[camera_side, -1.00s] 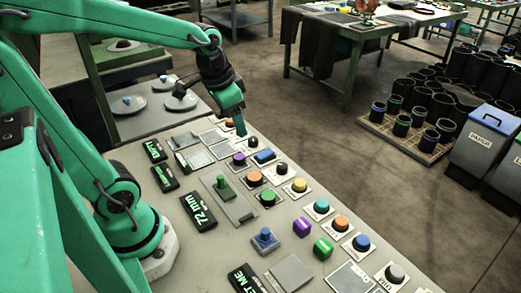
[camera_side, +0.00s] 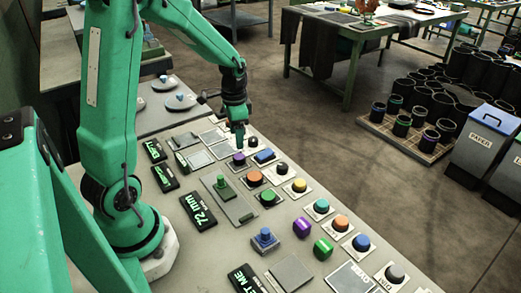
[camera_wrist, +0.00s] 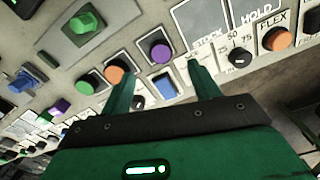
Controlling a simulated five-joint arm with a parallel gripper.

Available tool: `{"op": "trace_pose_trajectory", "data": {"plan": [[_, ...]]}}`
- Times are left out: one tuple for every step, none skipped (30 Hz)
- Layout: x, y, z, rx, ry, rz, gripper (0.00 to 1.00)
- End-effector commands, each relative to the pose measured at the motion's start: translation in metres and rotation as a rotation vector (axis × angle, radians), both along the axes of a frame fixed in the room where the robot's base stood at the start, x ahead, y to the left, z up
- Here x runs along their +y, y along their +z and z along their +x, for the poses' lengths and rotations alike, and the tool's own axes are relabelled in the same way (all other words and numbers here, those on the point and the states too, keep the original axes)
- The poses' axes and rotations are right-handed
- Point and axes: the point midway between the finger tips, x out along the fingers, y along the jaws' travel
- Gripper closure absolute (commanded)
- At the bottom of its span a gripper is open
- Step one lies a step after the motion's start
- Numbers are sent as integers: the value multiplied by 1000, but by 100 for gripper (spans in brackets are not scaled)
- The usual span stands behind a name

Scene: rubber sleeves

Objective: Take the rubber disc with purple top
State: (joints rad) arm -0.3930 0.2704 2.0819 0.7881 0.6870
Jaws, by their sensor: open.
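The rubber disc with the purple top (camera_side: 239,158) has a dark body and stands on a small pale plate on the panel. In the wrist view its round purple top (camera_wrist: 160,51) lies between and slightly beyond my two green fingers. My gripper (camera_side: 239,138) points down just above and behind the disc in the side view, apart from it as far as I can tell. In the wrist view my gripper (camera_wrist: 162,72) is open, with nothing held between the fingers.
A blue block (camera_wrist: 164,88), an orange-topped disc (camera_wrist: 115,75) and a dark-topped disc (camera_wrist: 240,55) stand close around it. A purple block (camera_side: 302,228) lies nearer the front. A green-topped piece (camera_side: 222,182) stands on a plate to the left.

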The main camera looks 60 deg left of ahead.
Motion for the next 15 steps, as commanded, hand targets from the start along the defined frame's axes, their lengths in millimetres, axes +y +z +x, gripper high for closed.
{"op": "trace_pose_trajectory", "data": {"plan": [[1,-1,0,1,-1,-1,38],[1,-1,0,1,-1,-1,38],[1,-1,0,1,-1,-1,38],[0,-1,0,1,-1,-1,38],[0,-2,0,1,-1,-1,38],[0,-3,0,2,-1,0,38],[0,-5,0,2,-1,-1,38],[0,-7,0,3,-1,-1,38],[0,-10,0,4,-1,-2,38],[0,-12,0,5,-1,-2,38],[0,-15,0,4,-1,-2,38],[0,-18,0,4,-1,-2,38],[0,-21,0,5,-1,-2,38],[0,-23,0,5,-1,-2,38],[0,-25,0,3,-1,-1,38]]}}
